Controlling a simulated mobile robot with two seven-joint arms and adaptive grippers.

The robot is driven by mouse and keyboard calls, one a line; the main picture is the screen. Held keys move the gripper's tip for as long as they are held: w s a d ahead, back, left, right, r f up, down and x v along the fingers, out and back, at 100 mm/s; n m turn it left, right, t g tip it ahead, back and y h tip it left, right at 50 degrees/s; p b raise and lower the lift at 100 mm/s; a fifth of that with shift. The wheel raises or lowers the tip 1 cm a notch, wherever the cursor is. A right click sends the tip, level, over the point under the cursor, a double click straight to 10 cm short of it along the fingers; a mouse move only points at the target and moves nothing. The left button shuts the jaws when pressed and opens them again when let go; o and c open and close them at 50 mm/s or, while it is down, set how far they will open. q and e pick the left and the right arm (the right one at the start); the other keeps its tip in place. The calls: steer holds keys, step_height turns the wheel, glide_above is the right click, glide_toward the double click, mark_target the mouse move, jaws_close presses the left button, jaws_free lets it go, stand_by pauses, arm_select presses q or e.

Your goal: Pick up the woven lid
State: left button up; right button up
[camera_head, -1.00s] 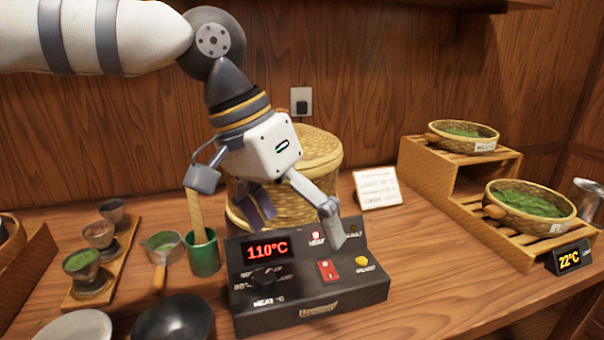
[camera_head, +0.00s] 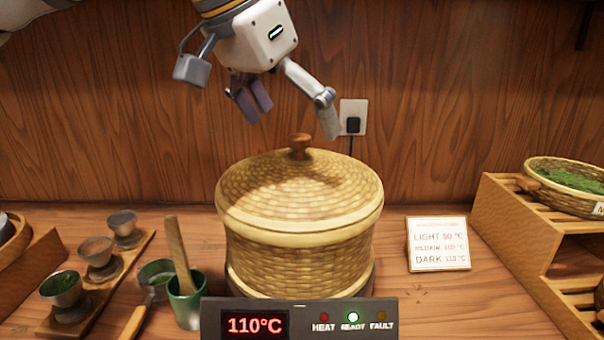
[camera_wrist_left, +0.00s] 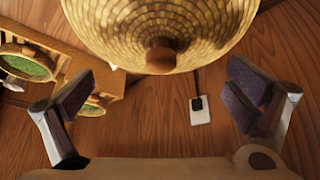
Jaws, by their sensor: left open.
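The round woven lid (camera_head: 300,195) with a brown wooden knob (camera_head: 301,148) sits on the woven basket (camera_head: 300,265) behind the control box. My left gripper (camera_head: 262,98) is open and empty, above and slightly left of the knob, apart from it. In the left wrist view the lid (camera_wrist_left: 120,25) fills the top middle, and its knob (camera_wrist_left: 160,58) shows between and beyond the spread fingers (camera_wrist_left: 160,100). My right gripper is not in view.
The control box (camera_head: 300,318) reads 110°C with the green READY light lit. A green cup (camera_head: 187,305) with a wooden tool stands close left of the basket. A temperature card (camera_head: 438,243) and bamboo shelf (camera_head: 520,225) stand right. A wall outlet (camera_head: 353,117) is behind.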

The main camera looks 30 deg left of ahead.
mark_target(298, 136)
arm_select(q)
steer(key=x, duration=0.3)
steer(key=shift+w+a+f, duration=0.1)
steer(key=shift+w+f, duration=0.05)
steer(key=shift+f, duration=0.2)
steer(key=shift+r, duration=0.1)
steer(key=shift+c, duration=0.3)
steer(key=c, duration=2.3)
